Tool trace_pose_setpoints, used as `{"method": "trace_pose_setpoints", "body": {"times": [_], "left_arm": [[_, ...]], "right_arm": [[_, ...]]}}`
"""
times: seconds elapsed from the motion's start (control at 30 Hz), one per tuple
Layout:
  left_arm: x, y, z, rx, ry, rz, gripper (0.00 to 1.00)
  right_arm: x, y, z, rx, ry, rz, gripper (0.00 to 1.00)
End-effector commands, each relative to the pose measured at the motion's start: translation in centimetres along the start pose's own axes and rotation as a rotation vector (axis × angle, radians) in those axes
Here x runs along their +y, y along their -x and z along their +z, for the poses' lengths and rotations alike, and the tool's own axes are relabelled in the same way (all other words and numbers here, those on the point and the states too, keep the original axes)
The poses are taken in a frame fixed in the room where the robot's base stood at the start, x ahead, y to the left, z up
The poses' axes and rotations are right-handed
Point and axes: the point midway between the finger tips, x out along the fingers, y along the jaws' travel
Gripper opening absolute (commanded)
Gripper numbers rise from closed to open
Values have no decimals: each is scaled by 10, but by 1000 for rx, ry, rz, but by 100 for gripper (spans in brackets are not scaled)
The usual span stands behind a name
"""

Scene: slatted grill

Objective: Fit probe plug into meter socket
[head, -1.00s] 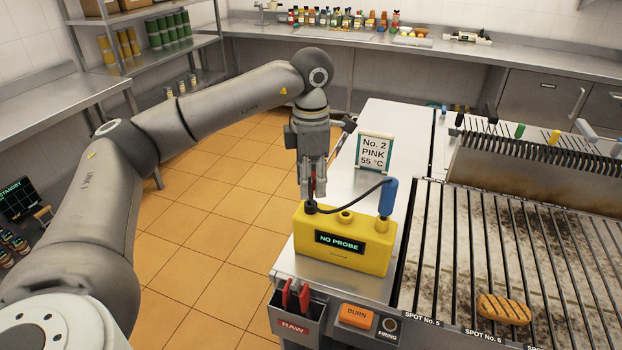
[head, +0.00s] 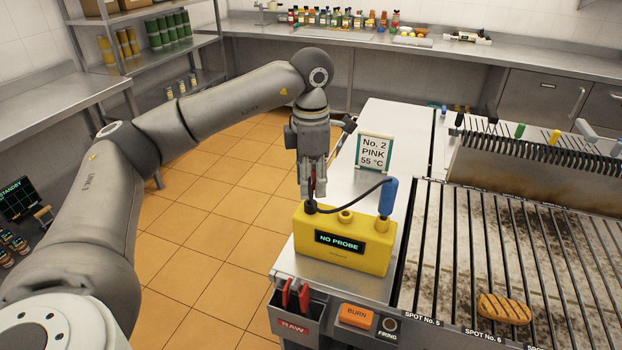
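The yellow meter (head: 374,246) stands on the steel counter, and its display reads NO PROBE. A raised round socket (head: 345,216) with a dark opening is on its top. The black probe plug (head: 311,208) is over the left end of the meter's top; whether it touches the meter I cannot tell. A dark cable (head: 352,203) runs from it to the blue probe handle (head: 387,197), upright at the right end. My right gripper is out of view.
A card (head: 374,151) reading No. 2 PINK 55 °C stands behind the meter. The slatted grill (head: 455,265) is to the right, with a browned patty (head: 503,309) on it.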

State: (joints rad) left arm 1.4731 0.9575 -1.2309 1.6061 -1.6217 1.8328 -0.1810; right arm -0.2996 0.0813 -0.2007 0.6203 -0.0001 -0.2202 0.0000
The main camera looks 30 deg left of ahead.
Motion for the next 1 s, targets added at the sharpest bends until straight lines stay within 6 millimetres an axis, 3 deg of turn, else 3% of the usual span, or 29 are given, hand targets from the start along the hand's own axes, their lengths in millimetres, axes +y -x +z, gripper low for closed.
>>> {"method": "trace_pose_setpoints", "body": {"times": [1.0], "left_arm": [[0,-26,0,0,0,0,8]], "right_arm": [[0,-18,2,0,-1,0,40]]}}
